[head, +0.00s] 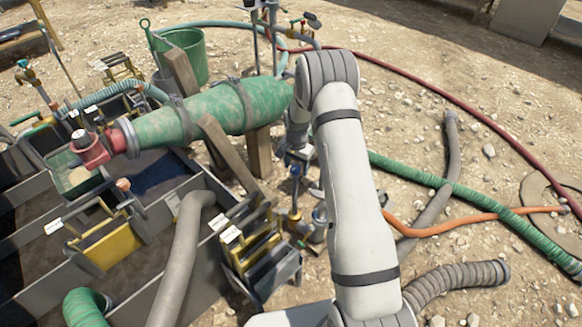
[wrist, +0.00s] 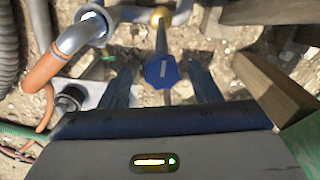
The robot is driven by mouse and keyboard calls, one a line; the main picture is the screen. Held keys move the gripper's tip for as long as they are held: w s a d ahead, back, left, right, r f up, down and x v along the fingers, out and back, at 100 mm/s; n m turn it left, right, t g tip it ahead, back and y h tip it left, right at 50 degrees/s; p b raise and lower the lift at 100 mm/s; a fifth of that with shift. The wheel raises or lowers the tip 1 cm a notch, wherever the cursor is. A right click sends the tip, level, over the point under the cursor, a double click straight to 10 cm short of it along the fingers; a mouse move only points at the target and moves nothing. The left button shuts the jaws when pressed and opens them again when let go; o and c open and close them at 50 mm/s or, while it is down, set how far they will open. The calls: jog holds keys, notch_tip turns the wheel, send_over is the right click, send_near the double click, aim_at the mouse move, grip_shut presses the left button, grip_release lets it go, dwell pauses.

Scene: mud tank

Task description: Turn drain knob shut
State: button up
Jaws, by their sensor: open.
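A blue lobed knob (wrist: 162,71) with a pale line on its face shows in the wrist view, on a stem below a brass fitting (wrist: 160,16) on a grey pipe. My gripper (wrist: 160,77) is open, with one dark blue finger on each side of the knob. A gap shows between the knob and each finger, so neither appears to touch it. The pale line runs roughly up and down in the picture, slightly tilted. In the head view my gripper (head: 297,160) points down beside the green tank, partly hidden by my arm. I cannot make out the knob clearly there.
A wooden post (wrist: 272,88) stands close on the right in the wrist view. A metal elbow pipe (wrist: 82,35) with an orange hose is on the left. In the head view the green tank (head: 205,110) and yellow racks (head: 105,240) stand left; hoses cross the gravel right.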

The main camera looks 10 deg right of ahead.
jog(key=shift+r+p, duration=1.2)
jog(key=shift+r, duration=2.7)
jog(key=shift+r, duration=0.15)
notch_tip(320, 180, up, 14)
jog(key=n+p, duration=0.1)
jog(key=p, duration=0.4)
send_over(296, 168)
jog(key=s, duration=0.4)
jog(key=s+r+n+p, duration=0.1)
jog(key=s+r+p, duration=0.2)
jog(key=r, duration=0.3)
jog(key=s+a+r+n+t+p, duration=0.1)
jog(key=s+r+p, duration=0.15)
jog(key=r, duration=0.45)
jog(key=s+r+n+p, duration=0.1)
jog(key=s+r+p, duration=0.1)
jog(key=s+r, duration=0.3)
jog(key=s+a+r+n+t+p, duration=0.1)
jog(key=s+r+n+p, duration=0.3)
jog(key=s+r+p, duration=0.8)
jog(key=shift+s+a+r+n+t+p, duration=0.15)
jog(key=shift+s+r+n+t+p, duration=0.2)
jog(key=shift+s+r, duration=3.75)
jog(key=shift+s+f, duration=0.1)
jog(key=shift+f, duration=0.05)
